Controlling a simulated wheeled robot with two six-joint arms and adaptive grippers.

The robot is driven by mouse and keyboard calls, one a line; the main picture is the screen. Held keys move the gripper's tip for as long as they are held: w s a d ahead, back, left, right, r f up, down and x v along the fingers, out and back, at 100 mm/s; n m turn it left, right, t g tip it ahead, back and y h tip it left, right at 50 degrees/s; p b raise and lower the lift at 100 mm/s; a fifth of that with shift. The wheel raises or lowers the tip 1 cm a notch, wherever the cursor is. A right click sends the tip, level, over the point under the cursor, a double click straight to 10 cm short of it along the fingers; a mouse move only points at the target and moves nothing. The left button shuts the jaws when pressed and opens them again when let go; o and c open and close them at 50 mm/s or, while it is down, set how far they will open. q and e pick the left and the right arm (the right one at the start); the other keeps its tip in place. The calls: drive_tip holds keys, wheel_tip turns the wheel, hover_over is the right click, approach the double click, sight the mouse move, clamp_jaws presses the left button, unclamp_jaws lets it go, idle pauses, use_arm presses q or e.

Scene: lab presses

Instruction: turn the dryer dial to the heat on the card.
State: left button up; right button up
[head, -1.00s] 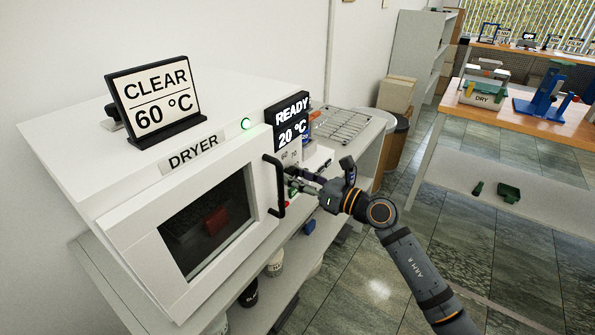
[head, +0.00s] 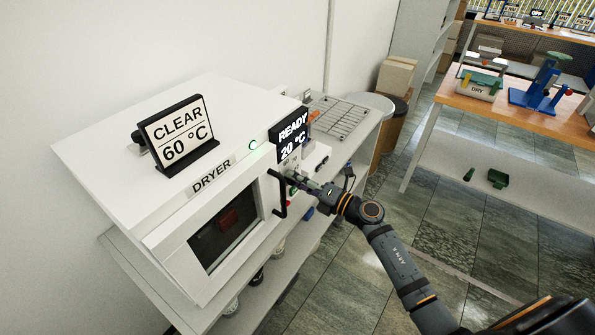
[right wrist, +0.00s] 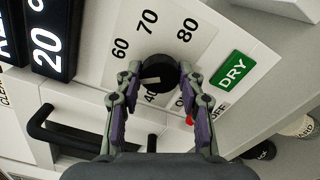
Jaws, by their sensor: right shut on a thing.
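The white dryer (head: 160,130) stands at the left, with a card (head: 178,133) on top reading CLEAR 60 °C. Its display (head: 289,135) reads READY 20 °C. In the right wrist view the black round dial (right wrist: 158,72) has a pale pointer mark, facing left, roughly between the 40 and 60 marks. The scale (right wrist: 205,45) also shows 70 and 80. My right gripper (right wrist: 162,76) is shut on the dial, one finger on each side. In the head view the right gripper (head: 300,184) hides most of the dial. My left gripper is not in view.
The black door handle (head: 278,194) is close beside the right gripper. A green DRY button (right wrist: 233,70) sits beside the dial. A wire rack (head: 340,117) lies behind the dryer. A wooden table (head: 515,115) stands at the right, with open floor before it.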

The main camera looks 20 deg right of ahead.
drive_tip(key=shift+m+p, duration=3.15)
drive_tip(key=shift+m, duration=0.15)
drive_tip(key=o, duration=1.2)
drive_tip(key=shift+c, duration=0.2)
drive_tip(key=shift+s, duration=0.1)
drive_tip(key=v, duration=1.1)
drive_tip(key=shift+s+d, duration=0.25)
drive_tip(key=shift+d, duration=0.1)
